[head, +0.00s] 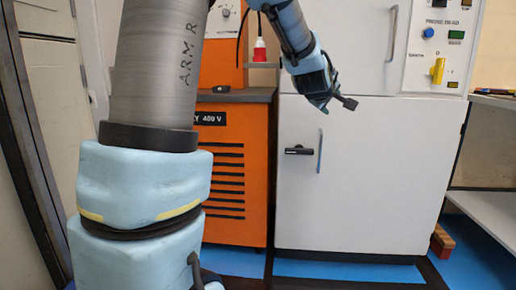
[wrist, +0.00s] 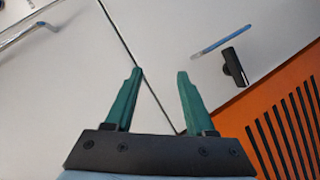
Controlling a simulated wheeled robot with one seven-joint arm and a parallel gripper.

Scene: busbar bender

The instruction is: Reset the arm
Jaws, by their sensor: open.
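My gripper (head: 345,103) hangs in front of the white cabinet in the head view, at the end of my arm. In the wrist view my gripper (wrist: 160,92) shows two green fingers spread well apart, with nothing between them. It is open and empty, and apart from the cabinet's black handle. My upper arm, marked "ARM R", fills the left of the head view.
A panel with a yellow switch (head: 437,70) is at upper right.

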